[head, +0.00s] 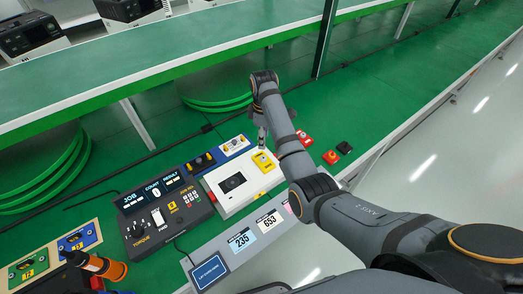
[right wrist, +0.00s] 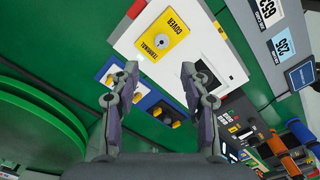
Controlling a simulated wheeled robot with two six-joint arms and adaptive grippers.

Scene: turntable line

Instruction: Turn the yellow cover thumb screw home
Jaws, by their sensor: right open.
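The yellow terminal cover (head: 269,165) lies on the right part of a white unit (head: 224,200). In the right wrist view the cover (right wrist: 177,27) is at the top, marked TERMINAL and COVER. A small grey round screw head (right wrist: 161,41) shows in its middle; how deep it sits cannot be told. My right gripper (head: 262,138) is just beyond the cover in the head view. In the right wrist view the gripper (right wrist: 159,72) is open and empty, its fingertips short of the cover in the picture. My left gripper is not in view.
Number cards (head: 242,239) lie in front. Red and black button boxes (head: 331,157) are at the right. An orange-black tool (head: 108,269) stands at lower left.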

